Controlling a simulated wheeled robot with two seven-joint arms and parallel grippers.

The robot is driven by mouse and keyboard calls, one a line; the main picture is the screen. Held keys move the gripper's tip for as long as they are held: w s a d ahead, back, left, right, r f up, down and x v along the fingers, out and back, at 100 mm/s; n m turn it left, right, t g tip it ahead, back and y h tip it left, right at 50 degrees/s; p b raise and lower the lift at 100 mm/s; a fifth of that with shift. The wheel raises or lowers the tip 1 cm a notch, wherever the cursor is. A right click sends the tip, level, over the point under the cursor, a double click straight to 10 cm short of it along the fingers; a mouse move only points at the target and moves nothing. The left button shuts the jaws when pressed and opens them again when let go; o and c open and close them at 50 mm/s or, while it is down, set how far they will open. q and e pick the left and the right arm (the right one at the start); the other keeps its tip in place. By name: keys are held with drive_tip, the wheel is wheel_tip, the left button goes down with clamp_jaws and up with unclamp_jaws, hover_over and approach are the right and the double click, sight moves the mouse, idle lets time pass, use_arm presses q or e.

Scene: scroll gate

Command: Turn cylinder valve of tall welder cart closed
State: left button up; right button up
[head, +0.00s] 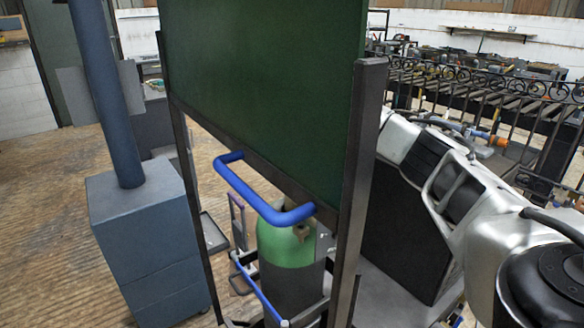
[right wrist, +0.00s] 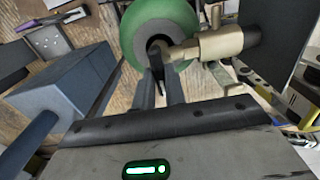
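The tall cart carries a cylinder with a green top (head: 287,246) below its blue handle (head: 265,203). A brass-coloured valve (head: 302,231) shows at the cylinder's top, partly hidden by the handle and the frame post. In the right wrist view the green cylinder top (right wrist: 190,14) is at the upper middle, with the brass valve body (right wrist: 221,43) to its right. My right gripper (right wrist: 162,70) points at the valve, its two dark fingers a small gap apart. Their tips are close to the valve's near end; I cannot tell whether they touch. My left gripper is out of view.
A dark green panel (head: 262,80) in a dark frame stands before the cart; its right post (head: 358,190) stands near my right arm. A blue-grey box with a pipe (head: 145,235) stands left. Black railings (head: 520,100) and a bench are at the right. Wooden floor is clear at the left.

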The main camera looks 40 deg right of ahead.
drive_tip(key=o, duration=0.4)
drive_tip(key=shift+r, duration=0.15)
wheel_tip(320, 180, up, 16)
drive_tip(key=shift+f, duration=0.1)
idle(0.3)
idle(0.5)
